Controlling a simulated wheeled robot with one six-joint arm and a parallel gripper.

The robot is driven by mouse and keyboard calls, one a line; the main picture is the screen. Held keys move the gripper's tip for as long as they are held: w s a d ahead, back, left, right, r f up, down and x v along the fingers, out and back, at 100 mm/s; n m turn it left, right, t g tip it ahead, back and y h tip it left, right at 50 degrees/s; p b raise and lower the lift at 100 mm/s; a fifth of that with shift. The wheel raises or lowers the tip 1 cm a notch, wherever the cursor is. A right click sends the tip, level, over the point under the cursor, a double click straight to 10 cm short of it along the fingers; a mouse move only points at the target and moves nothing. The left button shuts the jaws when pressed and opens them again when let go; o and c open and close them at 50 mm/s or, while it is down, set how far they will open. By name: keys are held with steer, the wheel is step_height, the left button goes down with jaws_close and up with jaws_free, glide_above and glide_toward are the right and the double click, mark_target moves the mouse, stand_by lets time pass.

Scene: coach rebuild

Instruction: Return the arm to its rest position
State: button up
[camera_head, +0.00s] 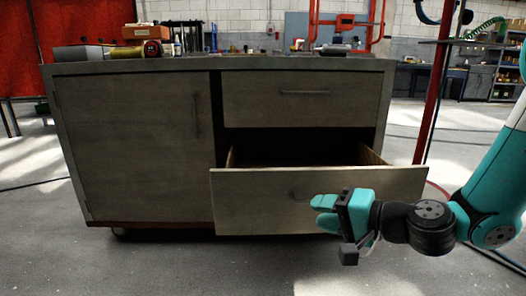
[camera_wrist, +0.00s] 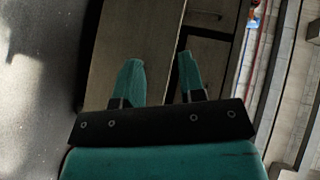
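My gripper (camera_head: 322,212) is at the lower right in the head view, in front of the pulled-out lower drawer (camera_head: 250,205) of a grey wooden cabinet. Its two teal fingers point left and stand apart with nothing between them. The fingers also show apart in the wrist view (camera_wrist: 159,60), with wooden panels beyond them. My arm comes in from the right edge, stretched toward the drawer. The gripper covers part of the drawer front near its handle; I cannot tell whether it touches the panel.
The upper drawer (camera_head: 305,100) and the left door (camera_head: 135,150) are shut. Tools and boxes, including a tape measure (camera_head: 152,48), lie on the cabinet top (camera_head: 230,63). A red post (camera_head: 434,95) stands at the right. Floor (camera_head: 130,265) in front is clear.

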steer(key=s+a+r+n+g+h+p, duration=0.1)
steer(key=s+a+r+n+g, duration=0.1)
steer(key=s+r+n+g, duration=0.25)
steer(key=s+a+r+n+g+h+p, duration=0.1)
steer(key=s+a+n+g, duration=0.2)
steer(key=s+n, duration=0.35)
steer(key=s+d+r+n+g+h+p, duration=0.25)
steer(key=s+d+h, duration=0.35)
steer(key=s, duration=0.6)
step_height(320, 180, up, 38)
steer(key=p, duration=3.7)
steer(key=shift+w+d+m+y, duration=0.15)
steer(key=shift+w+m+y, duration=0.05)
steer(key=shift+m+y, duration=0.25)
